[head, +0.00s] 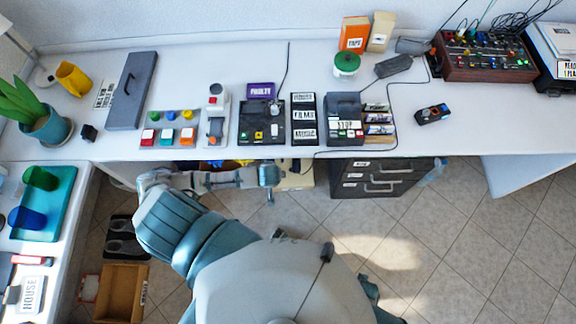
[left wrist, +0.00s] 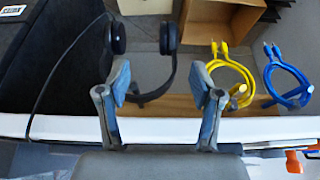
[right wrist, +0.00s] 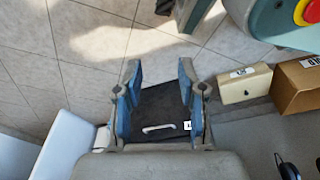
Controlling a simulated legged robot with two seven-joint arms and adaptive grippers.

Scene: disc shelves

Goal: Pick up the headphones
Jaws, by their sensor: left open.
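The black headphones (left wrist: 168,40) hang in front of a grey panel in the left wrist view, with two round ear cups and a curved band nearer the white desk edge. My left gripper (left wrist: 160,74) is open, its fingers apart on either side of the headphones in that view. It does not look closed on them; the exact gap is unclear. In the head view the left gripper (head: 270,180) is at the desk's front edge, and I cannot make out the headphones there. My right gripper (right wrist: 158,65) is open and empty, facing a black drawer cabinet (right wrist: 160,105).
A yellow cable (left wrist: 230,75) and a blue cable (left wrist: 287,80) hang beside the headphones. A thin black cord runs at the left. The white desk (head: 340,60) carries several devices. The cabinet (head: 375,180) stands under it; a cardboard box (head: 120,292) is on the tiled floor.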

